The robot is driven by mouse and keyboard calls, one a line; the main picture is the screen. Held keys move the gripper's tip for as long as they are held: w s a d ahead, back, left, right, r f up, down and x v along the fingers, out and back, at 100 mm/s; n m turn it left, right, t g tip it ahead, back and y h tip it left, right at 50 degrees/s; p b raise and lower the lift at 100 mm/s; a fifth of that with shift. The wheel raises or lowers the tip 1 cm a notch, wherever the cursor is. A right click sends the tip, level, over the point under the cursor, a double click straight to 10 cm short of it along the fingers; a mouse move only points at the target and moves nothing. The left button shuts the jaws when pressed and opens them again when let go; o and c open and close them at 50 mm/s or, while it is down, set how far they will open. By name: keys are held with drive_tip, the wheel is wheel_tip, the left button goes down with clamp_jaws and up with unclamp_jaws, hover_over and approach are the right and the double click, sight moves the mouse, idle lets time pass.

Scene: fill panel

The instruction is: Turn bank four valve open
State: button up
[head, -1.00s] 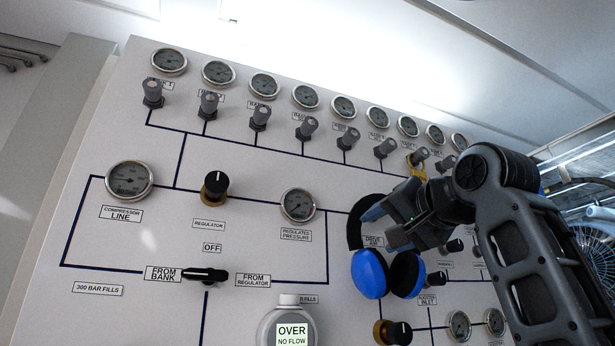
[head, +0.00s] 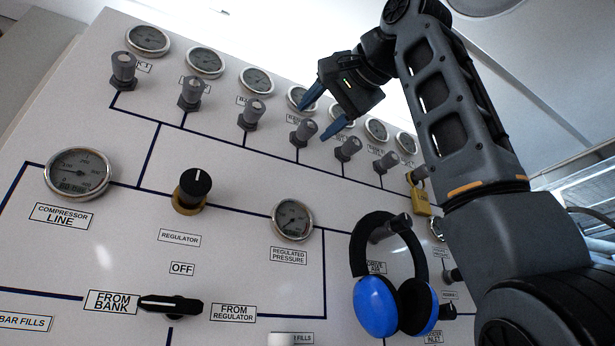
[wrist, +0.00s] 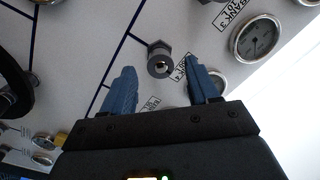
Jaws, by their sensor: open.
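The bank four valve (head: 304,131) is a grey knob, fourth from the left in the upper row on the panel. My gripper (head: 320,117) is open and empty, its two blue fingers pointing at this valve from the upper right. In the wrist view the valve knob (wrist: 159,62) shows end-on, between the fingers of my gripper (wrist: 162,68) and a little beyond their tips. A label beside it reading BANK 4 (wrist: 178,73) is partly hidden by the right finger. I cannot see any contact with the knob.
Neighbouring valves (head: 251,114) and (head: 348,149) stand close on both sides. Round gauges (head: 256,81) line the top. Blue and black ear defenders (head: 377,305) hang lower right. A yellow padlock (head: 419,198) hangs on a valve to the right.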

sight(310, 127)
drive_tip(key=shift+p+x, duration=0.5)
drive_tip(key=shift+x, duration=1.45)
drive_tip(key=shift+c, duration=0.3)
drive_tip(key=c, duration=1)
drive_tip(key=shift+o, duration=0.2)
